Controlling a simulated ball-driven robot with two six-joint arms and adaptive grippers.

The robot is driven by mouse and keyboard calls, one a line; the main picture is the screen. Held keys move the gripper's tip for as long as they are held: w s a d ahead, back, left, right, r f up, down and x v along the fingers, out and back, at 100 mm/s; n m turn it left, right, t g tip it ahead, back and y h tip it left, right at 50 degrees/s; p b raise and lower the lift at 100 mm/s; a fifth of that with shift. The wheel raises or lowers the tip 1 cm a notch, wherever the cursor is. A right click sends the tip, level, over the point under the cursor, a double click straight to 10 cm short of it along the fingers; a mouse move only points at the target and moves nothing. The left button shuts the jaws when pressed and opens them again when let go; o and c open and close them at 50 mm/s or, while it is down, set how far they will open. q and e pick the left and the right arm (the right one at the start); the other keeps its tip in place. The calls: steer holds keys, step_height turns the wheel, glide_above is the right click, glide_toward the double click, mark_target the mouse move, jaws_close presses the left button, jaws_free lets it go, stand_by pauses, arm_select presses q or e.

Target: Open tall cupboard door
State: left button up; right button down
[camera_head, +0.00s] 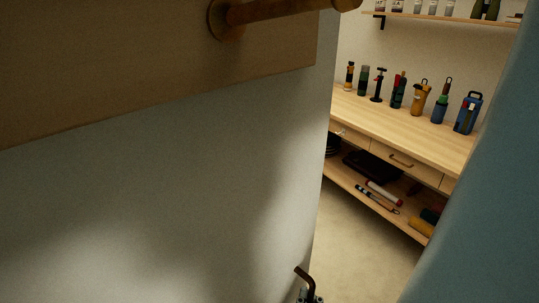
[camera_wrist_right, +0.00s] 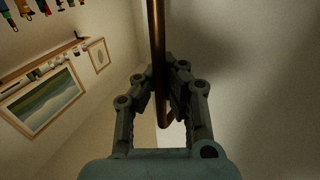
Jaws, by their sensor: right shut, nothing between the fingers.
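A large pale upright panel (camera_head: 180,210) fills the left of the head view; whether it is the tall cupboard door I cannot tell. A thin brown metal bar with a bent end (camera_head: 304,274) shows at the bottom, beside the panel's edge. The tip of my right gripper (camera_head: 311,298) just shows below it, mostly cut off. My left gripper is out of view.
A wooden board (camera_head: 150,85) with a thick bronze peg (camera_head: 270,10) is close at upper left. A workbench (camera_head: 410,135) with several tools stands beyond, with a loaded lower shelf. Pale floor (camera_head: 355,250) is clear before it. A framed picture (camera_wrist_right: 42,100) hangs on the wall.

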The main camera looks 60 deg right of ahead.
steer(key=shift+s+a+f, duration=0.15)
steer(key=shift+s+a, duration=0.2)
steer(key=shift+s, duration=0.4)
steer(key=c, duration=1.4)
jaws_free()
steer(key=shift+w, duration=0.15)
